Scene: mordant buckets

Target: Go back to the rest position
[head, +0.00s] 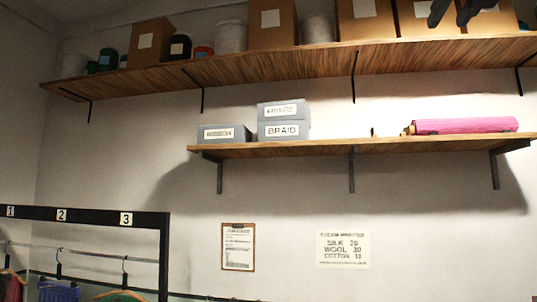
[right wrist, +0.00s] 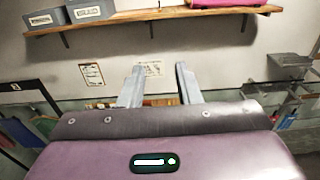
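My right gripper (head: 456,14) shows as two dark fingers at the top right edge of the head view, in front of the boxes on the top shelf. In the right wrist view the fingers of my right gripper (right wrist: 159,72) stand apart with nothing between them, pointing towards the wall. My left gripper is in neither view.
A top shelf (head: 300,63) holds cardboard boxes and tubs. A lower shelf (head: 350,148) holds grey labelled boxes (head: 282,130) and a pink fabric roll (head: 466,125). A dark rack (head: 90,215) with hangers stands at left. A clipboard (head: 238,247) and a paper sign (head: 343,250) hang on the wall.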

